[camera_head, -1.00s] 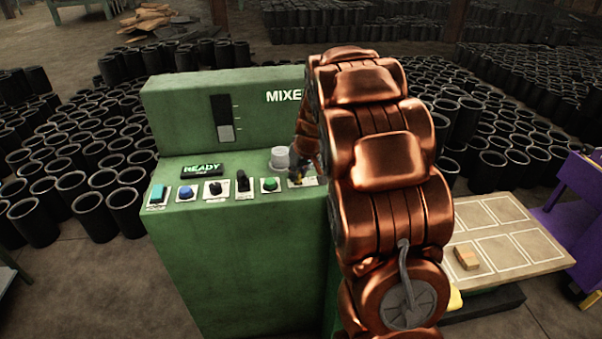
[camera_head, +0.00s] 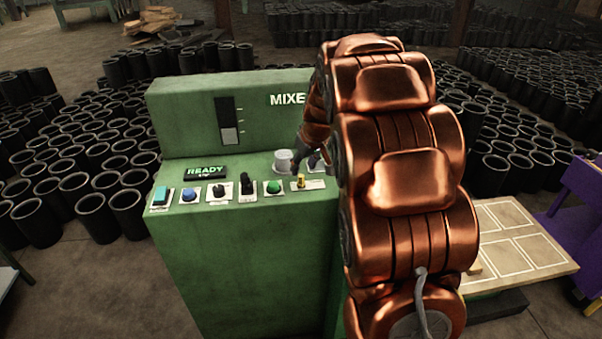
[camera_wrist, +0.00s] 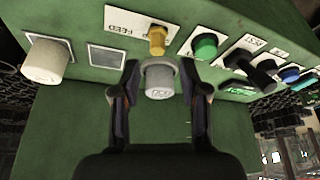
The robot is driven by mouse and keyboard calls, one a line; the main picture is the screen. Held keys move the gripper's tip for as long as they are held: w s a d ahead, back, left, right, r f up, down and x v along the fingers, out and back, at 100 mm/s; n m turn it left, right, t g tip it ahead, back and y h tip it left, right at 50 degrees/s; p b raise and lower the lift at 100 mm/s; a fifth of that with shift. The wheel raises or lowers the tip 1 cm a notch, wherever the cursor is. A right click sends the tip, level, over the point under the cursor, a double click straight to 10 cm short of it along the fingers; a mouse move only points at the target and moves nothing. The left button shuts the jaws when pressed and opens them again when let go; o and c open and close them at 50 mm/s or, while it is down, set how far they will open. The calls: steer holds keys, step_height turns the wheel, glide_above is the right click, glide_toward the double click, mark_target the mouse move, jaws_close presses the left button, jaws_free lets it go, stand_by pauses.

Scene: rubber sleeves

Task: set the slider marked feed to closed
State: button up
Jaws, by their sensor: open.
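The feed slider is a brass knob (camera_head: 301,182) on a white plate at the right of the green panel's front row. In the wrist view the brass knob (camera_wrist: 157,40) stands at the right end of the plate, beside the letters FEED (camera_wrist: 120,24). In the head view it is at the plate's left end. My gripper (camera_wrist: 159,72) is open, its fingers apart on either side of a grey cylinder (camera_wrist: 160,82) with small unreadable marking. In the head view my gripper (camera_head: 312,160) is partly hidden by my arm, behind the slider. A closed mark is not readable.
The green mixer (camera_head: 240,260) also carries a green button (camera_head: 273,187), a black lever (camera_head: 248,185), a black knob (camera_head: 218,191), a blue button (camera_head: 188,195) and a READY display (camera_head: 205,171). A pale knob (camera_wrist: 46,60) lies left in the wrist view.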

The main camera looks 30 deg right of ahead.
steer(key=v, duration=0.6)
steer(key=shift+s+r, duration=0.1)
steer(key=shift+a, duration=0.1)
steer(key=s+a+f+g, duration=0.2)
steer(key=s+a+g, duration=0.1)
steer(key=s+a, duration=1.15)
steer(key=s+a+f+g, duration=0.1)
steer(key=s+a+f, duration=0.1)
steer(key=s, duration=0.8)
steer(key=s+a+f+g, duration=0.2)
steer(key=s+a, duration=0.1)
steer(key=s, duration=0.7)
steer(key=shift+s+a, duration=0.15)
steer(key=shift+s, duration=0.15)
